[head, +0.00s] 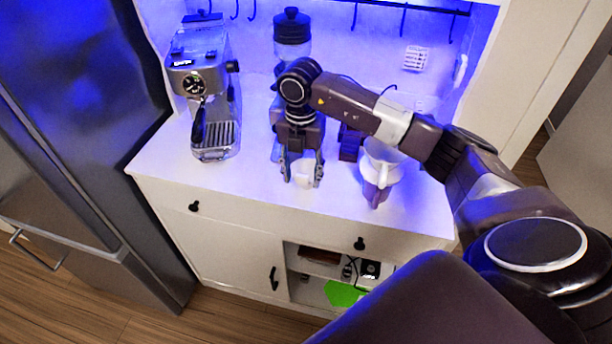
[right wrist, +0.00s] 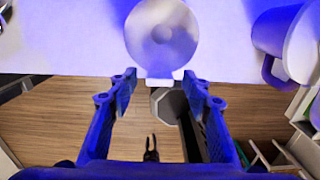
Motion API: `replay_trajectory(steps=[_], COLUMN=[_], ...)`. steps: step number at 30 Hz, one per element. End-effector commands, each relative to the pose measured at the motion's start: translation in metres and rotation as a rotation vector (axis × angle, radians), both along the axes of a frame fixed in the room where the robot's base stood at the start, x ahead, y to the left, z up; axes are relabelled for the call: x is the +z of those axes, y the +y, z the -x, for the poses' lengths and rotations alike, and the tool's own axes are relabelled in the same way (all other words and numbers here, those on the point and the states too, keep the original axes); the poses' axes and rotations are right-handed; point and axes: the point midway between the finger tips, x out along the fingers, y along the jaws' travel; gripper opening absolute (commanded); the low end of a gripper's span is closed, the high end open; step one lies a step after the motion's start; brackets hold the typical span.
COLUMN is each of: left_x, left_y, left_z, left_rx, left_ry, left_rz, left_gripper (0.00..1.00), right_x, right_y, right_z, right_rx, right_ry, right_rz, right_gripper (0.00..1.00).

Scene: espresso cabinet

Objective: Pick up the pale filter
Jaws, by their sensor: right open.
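The pale filter (right wrist: 162,35) is a round, whitish disc with a small tab at its near side, on the white counter close to its front edge. In the head view the pale filter (head: 304,172) shows between the fingers of my right gripper (head: 303,180), which points down over the counter. In the right wrist view my right gripper (right wrist: 159,78) is open, with one fingertip on each side of the tab. I cannot tell whether either finger touches it. The disc lies beyond the fingertips. My left gripper is not in view.
An espresso machine (head: 205,95) stands on the counter (head: 260,190) at the left, and a grinder (head: 291,32) at the back. A pale cup-like vessel (head: 380,170) stands right of my gripper. The counter between machine and gripper is clear.

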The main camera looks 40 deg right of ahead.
Motion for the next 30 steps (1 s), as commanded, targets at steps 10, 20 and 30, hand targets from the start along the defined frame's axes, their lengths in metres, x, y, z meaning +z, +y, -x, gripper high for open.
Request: replay_trajectory(steps=[10, 20, 30], left_x=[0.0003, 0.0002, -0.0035], left_y=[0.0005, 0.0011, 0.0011], left_z=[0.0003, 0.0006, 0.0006], left_rx=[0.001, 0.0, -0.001], left_ry=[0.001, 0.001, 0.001], left_rz=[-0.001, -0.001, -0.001], left_gripper=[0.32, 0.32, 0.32], right_x=[-0.0029, -0.0025, 0.0057], right_y=[0.0002, 0.0002, -0.0002], right_z=[-0.0002, -0.0004, -0.0012], right_rx=[0.001, 0.001, 0.001], right_ry=[-0.001, -0.001, -0.003], right_rz=[-0.001, -0.001, 0.0], right_gripper=[0.35, 0.07, 0.07])
